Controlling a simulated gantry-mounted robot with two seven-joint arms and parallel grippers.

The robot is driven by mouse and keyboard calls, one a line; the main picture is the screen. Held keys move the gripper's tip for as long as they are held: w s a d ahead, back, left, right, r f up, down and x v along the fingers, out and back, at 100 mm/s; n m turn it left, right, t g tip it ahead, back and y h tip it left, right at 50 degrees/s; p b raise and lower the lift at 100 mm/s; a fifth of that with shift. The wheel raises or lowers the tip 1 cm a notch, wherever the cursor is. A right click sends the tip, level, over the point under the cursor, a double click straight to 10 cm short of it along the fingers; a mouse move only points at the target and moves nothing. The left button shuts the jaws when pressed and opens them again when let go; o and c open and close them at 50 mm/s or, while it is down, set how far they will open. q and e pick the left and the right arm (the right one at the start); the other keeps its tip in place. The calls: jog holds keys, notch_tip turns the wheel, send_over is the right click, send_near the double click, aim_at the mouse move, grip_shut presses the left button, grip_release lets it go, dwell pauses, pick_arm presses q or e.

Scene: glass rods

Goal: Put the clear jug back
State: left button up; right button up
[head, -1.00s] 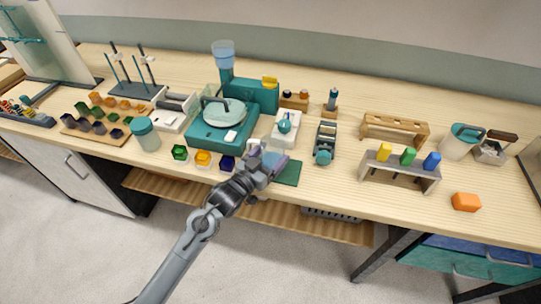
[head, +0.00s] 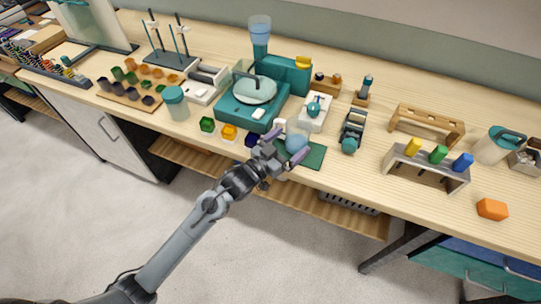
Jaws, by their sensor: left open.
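Another clear container with a teal lid (head: 497,146) stands at the far right of the bench. A pale jar with a teal lid (head: 176,103) stands at the left. My right gripper is not in view.
A teal machine (head: 240,108) with a round plate stands behind the left gripper, small coloured blocks (head: 229,132) before it. A white device (head: 316,112) and a dark tool (head: 352,130) are close to the right. A grey rack (head: 425,170) and orange block (head: 491,209) lie further right.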

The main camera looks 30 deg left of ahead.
pick_arm(q)
jog(key=s+f+g+y, duration=0.1)
jog(key=s+f+g, duration=0.3)
jog(key=s, duration=0.7)
jog(key=s+a+f+g+y, duration=0.1)
jog(key=s+f+g, duration=0.3)
jog(key=s, duration=0.7)
jog(key=s+f+n+g+y, duration=0.1)
jog(key=s+f+g, duration=0.4)
jog(key=s, duration=0.6)
jog(key=shift+s+a+g+y+p, duration=0.2)
jog(key=shift+a+g+y+p, duration=0.2)
jog(key=shift+y, duration=0.5)
notch_tip(320, 180, up, 33)
jog(key=p, duration=3.3)
